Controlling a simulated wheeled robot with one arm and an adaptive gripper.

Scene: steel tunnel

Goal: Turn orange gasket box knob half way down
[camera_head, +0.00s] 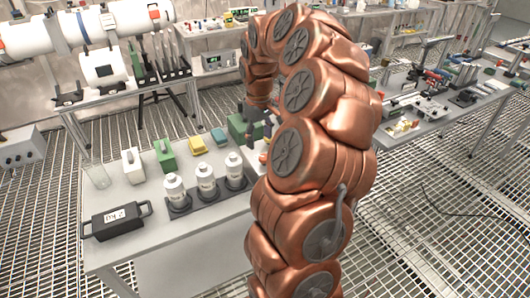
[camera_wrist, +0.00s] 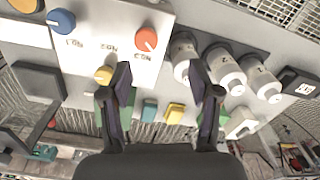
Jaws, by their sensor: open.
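A pale box (camera_wrist: 108,20) with coloured round knobs fills the upper left of the wrist view. Its orange-red knob (camera_wrist: 146,38) is at the box's right side, a blue knob (camera_wrist: 61,21) is at the left, and a yellow knob (camera_wrist: 104,74) is lower down beside my left finger. My gripper (camera_wrist: 160,68) is open, with nothing between its fingers. The orange-red knob appears just above the gap between the fingertips, closer to the left one; contact is not visible. In the head view my gripper (camera_head: 258,122) is small and dark over the table, and my arm hides most of the box.
White bottles (camera_wrist: 226,72) stand in a dark holder right of the box. Green and yellow cases (camera_head: 197,145) and a black case (camera_head: 115,218) share the table (camera_head: 150,245). A side table with tools (camera_head: 430,100) stands at right. Grated floor is open around.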

